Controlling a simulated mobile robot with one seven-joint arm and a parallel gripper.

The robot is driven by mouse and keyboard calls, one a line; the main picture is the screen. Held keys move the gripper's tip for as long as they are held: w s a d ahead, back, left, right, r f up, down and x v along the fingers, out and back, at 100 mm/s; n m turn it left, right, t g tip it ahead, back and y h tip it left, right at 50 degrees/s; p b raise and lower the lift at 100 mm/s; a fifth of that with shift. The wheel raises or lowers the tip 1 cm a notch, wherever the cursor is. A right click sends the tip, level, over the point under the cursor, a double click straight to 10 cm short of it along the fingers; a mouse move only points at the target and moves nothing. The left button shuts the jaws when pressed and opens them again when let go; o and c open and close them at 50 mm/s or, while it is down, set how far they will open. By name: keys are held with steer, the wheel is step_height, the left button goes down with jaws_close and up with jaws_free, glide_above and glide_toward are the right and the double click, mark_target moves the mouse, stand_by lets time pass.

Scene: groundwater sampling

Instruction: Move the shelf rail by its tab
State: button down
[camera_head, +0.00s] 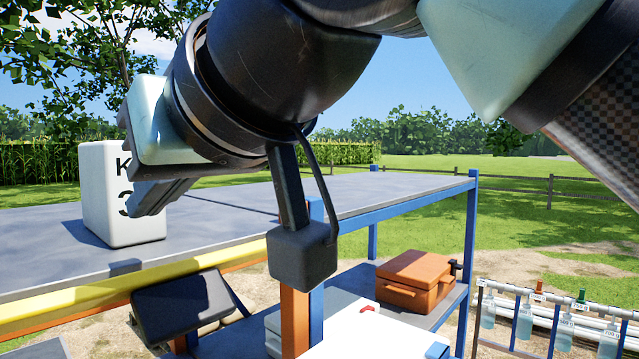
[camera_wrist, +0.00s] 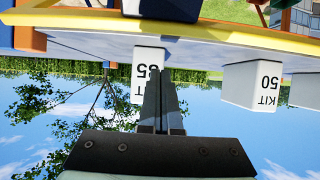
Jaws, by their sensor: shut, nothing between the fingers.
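The shelf rail (camera_head: 60,303) is a long yellow bar along the front edge of the grey shelf top (camera_head: 260,207). It also shows in the wrist view (camera_wrist: 230,32), which looks upside down. My gripper (camera_head: 150,200) is shut and empty, above the shelf top and in front of a white kit box (camera_head: 108,195). In the wrist view my closed fingers (camera_wrist: 163,105) overlap the box marked 35 and are apart from the rail.
A second white box, KIT 50 (camera_wrist: 254,80), stands on the shelf. A dark panel-like box (camera_head: 182,305) sits below the rail. An orange case (camera_head: 415,280) is on the lower shelf. A bottle rack (camera_head: 550,318) stands at right. Blue posts (camera_head: 471,225) hold the shelf.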

mark_target(170, 270)
steer(key=f, duration=0.1)
steer(key=b, duration=0.1)
steer(key=d+f+b, duration=0.1)
steer(key=shift+s+d+f, duration=0.1)
steer(key=shift+s+f, duration=0.25)
steer(key=shift+s, duration=0.05)
steer(key=shift+s+d+f+b, duration=0.15)
steer(key=shift+s+d+b, duration=0.25)
steer(key=shift+b, duration=0.1)
steer(key=shift+w+a, duration=0.1)
